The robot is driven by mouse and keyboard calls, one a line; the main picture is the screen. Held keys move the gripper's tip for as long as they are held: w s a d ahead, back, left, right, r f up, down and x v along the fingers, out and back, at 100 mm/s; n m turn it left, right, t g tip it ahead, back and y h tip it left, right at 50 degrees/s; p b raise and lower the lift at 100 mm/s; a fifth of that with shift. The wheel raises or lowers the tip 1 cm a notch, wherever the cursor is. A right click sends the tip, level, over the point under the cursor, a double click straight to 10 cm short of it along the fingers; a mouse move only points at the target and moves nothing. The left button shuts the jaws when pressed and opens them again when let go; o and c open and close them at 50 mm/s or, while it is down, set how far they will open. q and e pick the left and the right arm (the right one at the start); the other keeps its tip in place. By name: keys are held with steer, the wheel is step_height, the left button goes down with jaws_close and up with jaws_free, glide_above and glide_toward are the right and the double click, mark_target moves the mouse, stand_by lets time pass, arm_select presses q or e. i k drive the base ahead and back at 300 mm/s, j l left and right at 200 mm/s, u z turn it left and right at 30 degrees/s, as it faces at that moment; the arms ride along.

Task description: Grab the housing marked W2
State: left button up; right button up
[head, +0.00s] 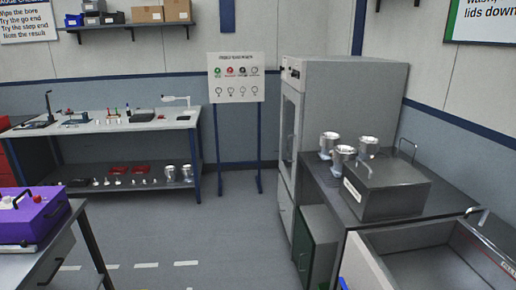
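Three shiny metal housings stand close together on the dark counter at the right: a left one (328,145), a front one (342,160) and a right one (368,147). Two more silver cylinder-like pieces, a left one (171,174) and a right one (186,173), sit on the lower shelf of the far bench. They look like housings too. No W2 mark can be read on any of them at this distance. Neither of my grippers shows in the head view.
A grey lidded box (385,190) stands right in front of the counter housings. An open metal basin (430,265) is nearer. A tall grey cabinet (345,105) stands behind the counter. A purple case (32,215) lies on the left table. The middle floor is clear.

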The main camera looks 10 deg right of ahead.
mark_target(368, 147)
steer(key=i, duration=1.1)
steer(key=i+j+z, duration=0.1)
steer(key=i, duration=1)
